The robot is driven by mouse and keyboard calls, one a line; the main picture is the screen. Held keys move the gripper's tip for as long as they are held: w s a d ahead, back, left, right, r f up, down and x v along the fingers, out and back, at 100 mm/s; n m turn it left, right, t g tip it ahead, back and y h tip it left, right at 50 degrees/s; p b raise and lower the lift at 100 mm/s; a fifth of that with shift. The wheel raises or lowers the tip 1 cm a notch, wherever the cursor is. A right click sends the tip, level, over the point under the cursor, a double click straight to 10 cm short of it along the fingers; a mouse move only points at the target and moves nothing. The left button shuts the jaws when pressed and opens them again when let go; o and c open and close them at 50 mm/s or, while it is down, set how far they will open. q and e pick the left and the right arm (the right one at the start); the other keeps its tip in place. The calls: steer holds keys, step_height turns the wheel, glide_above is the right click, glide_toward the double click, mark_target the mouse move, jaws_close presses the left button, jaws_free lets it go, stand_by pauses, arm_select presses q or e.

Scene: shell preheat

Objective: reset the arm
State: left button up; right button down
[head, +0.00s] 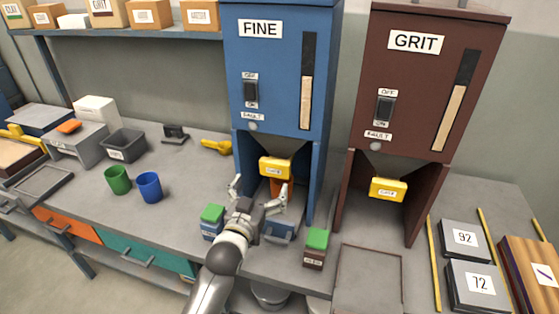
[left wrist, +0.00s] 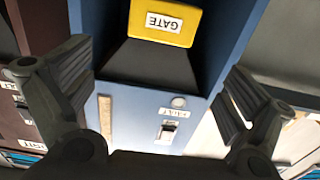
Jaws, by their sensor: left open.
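My left gripper (head: 262,190) is open and empty in the head view. Its two fingers are spread in front of the lower bay of the blue FINE machine (head: 276,75), just below the yellow gate (head: 275,168). In the left wrist view the open gripper (left wrist: 157,78) has its fingers at either side. The yellow gate (left wrist: 164,22) and the blue machine (left wrist: 140,85) show between them, appearing upside down. A blue-grey bin (head: 279,233) with some orange (head: 277,187) at its back sits in the bay, partly hidden by the gripper. My right gripper is not in view.
Blue (head: 211,226) and brown (head: 315,250) green-topped boxes stand close on either side of my left gripper. The brown GRIT machine (head: 420,70) is to the right. Green (head: 118,180) and blue (head: 149,187) cups stand left. A recessed tray (head: 368,280) is at front right.

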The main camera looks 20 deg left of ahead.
arm_select(q)
steer(key=shift+f, duration=0.1)
steer(key=s+f+m+g, duration=0.1)
steer(key=s+f+g, duration=0.4)
steer(key=s, duration=0.7)
steer(key=s+f+g, duration=0.5)
steer(key=s+f, duration=0.1)
steer(key=s, duration=0.6)
steer(key=s+f+m+g, duration=0.1)
steer(key=s+f+g, duration=0.4)
steer(key=s, duration=0.6)
step_height(320, 180, down, 27)
steer(key=s, duration=0.3)
steer(key=s+a+f+g, duration=0.2)
steer(key=s+a+f, duration=0.1)
steer(key=s+f, duration=1.1)
steer(key=shift+s+a+f+y, duration=0.2)
steer(key=shift+s+f+y, duration=0.15)
steer(key=shift+s, duration=0.45)
